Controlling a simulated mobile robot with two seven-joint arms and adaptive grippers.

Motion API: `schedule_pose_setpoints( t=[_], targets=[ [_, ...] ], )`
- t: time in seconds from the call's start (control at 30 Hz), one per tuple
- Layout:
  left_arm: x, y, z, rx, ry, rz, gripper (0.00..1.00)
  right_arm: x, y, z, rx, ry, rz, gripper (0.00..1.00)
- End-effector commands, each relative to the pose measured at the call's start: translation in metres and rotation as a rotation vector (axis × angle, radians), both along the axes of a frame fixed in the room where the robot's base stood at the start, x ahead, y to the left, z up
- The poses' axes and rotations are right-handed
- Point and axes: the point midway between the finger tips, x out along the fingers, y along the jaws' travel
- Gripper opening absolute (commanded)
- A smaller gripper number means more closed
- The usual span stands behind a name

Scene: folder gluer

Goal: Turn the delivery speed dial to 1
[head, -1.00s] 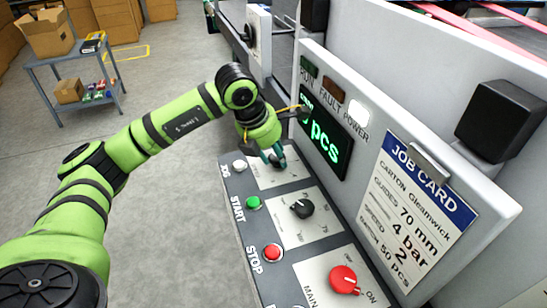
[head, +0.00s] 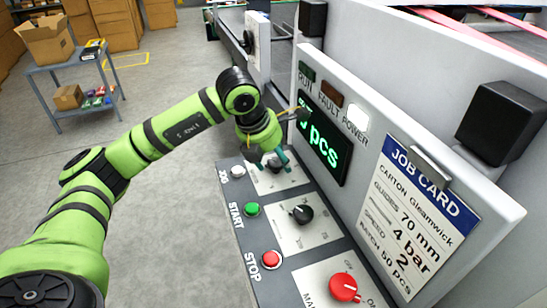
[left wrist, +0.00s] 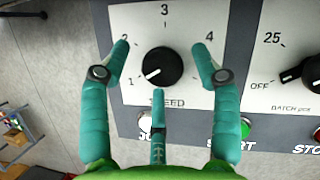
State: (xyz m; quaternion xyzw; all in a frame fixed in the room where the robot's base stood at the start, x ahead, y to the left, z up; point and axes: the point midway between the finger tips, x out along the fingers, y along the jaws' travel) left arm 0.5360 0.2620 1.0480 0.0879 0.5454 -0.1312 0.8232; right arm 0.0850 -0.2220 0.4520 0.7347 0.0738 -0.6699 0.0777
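The speed dial (left wrist: 162,67) is a round black knob on a white plate marked 1 to 4 and lettered SPEED in the left wrist view. Its white pointer mark faces lower left, toward the 1. In the head view the dial (head: 275,165) is partly hidden under my left gripper (head: 273,160). In the left wrist view, my left gripper's (left wrist: 160,62) teal fingers are spread around the dial, with visible gaps between them and the knob. It is open and holds nothing. My right gripper is not in view.
The panel also has a white jog button (head: 238,171), a green start button (head: 251,209), a red stop button (head: 271,258), a black batch dial (head: 301,214) and a red main switch (head: 344,287). The upright display panel (head: 370,117) with a job card (head: 417,215) rises close behind.

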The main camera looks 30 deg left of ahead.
Motion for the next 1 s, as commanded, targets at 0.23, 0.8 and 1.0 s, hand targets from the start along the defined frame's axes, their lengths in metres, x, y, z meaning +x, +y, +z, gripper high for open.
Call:
schedule_pose_setpoints(
  t=[0.23,0.8,1.0],
  targets=[
    [-0.002,0.0,0.001,0.001,0.004,-0.002,0.63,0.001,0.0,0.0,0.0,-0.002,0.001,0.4],
    [-0.038,0.012,0.095,0.0,-0.001,-0.001,0.63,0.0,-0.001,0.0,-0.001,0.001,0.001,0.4],
    [-0.044,0.014,0.109,0.001,0.002,-0.001,0.63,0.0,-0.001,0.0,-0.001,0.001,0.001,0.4]
  ],
)
